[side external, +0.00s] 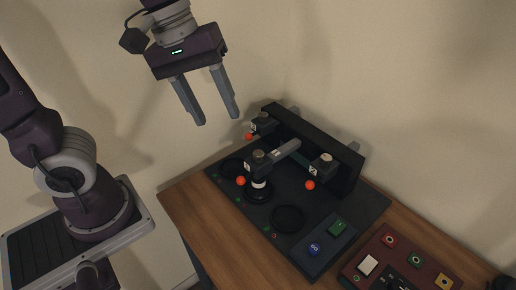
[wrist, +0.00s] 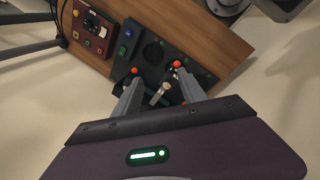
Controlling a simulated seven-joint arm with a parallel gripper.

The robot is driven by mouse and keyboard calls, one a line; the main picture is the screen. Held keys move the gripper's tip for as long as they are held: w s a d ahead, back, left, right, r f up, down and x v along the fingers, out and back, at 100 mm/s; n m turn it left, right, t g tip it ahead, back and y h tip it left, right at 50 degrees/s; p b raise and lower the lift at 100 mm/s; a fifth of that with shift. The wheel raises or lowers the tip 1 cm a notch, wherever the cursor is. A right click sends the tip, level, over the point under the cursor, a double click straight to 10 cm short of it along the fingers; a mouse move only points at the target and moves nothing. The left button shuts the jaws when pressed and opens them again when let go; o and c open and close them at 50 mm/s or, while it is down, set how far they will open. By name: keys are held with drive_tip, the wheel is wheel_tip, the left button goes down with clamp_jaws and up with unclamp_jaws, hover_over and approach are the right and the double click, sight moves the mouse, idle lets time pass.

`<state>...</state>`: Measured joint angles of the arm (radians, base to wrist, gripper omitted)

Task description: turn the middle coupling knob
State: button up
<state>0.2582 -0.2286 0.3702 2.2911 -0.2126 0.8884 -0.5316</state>
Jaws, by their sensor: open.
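A black fixture (side external: 340,160) with an upright back wall stands on a dark base plate. Three dark coupling blocks with light round knobs and orange balls show on it. The middle coupling knob (side external: 258,154) sits on a block that reaches forward on a grey arm, above a dark cylinder with a pale band (side external: 259,185). The left knob (side external: 264,116) is farther back and the right knob (side external: 325,157) is near the wall. My gripper (side external: 219,121) is open and empty, above and left of the fixture. In the wrist view a pale rod (wrist: 160,94) shows between its fingers (wrist: 159,78).
The base plate has dark round recesses (side external: 288,217) and a panel with a blue button (side external: 314,249) and a green one (side external: 338,226). A dark red control box (side external: 400,262) stands at the right. The wooden table (side external: 205,222) is bare at the front left. A wall is behind.

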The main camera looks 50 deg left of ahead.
drive_tip(key=w+f+n+g, duration=0.2)
drive_tip(key=w+f+n, duration=0.5)
drive_tip(key=w, duration=0.1)
drive_tip(key=n+y, duration=0.3)
drive_tip(key=n, duration=0.2)
hover_over(258, 153)
wheel_tip(258, 153, down, 4)
drive_tip(key=shift+f, duration=0.25)
wheel_tip(258, 153, down, 7)
drive_tip(key=shift+f, duration=0.1)
clamp_jaws()
